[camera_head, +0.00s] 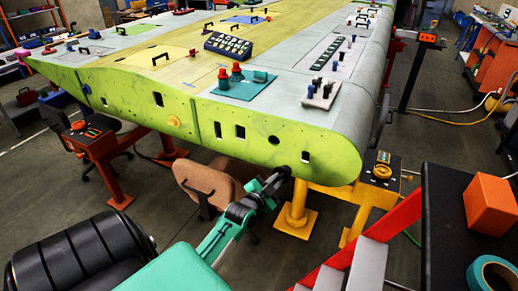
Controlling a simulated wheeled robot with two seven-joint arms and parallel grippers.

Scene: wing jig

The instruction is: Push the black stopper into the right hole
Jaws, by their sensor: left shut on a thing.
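My left gripper (278,177) is just below the lower front edge of the green wing panel (330,148). It is shut on a small dark thing at its tip, which looks like the black stopper (286,170); the fingers hide most of it. The panel's edge face has a round dark hole (274,141) above the gripper and a small square dark hole (305,156) to the upper right of it. The gripper tip is clear of both nearer holes in the picture. My right gripper is not in view.
Yellow supports (296,212) and a red stand (97,160) hold the wing. A brown chair (202,182) is behind my left arm. Red-sided steps (372,262) and a dark table with an orange box (490,204) are at the right. Tools and trays lie on the wing top.

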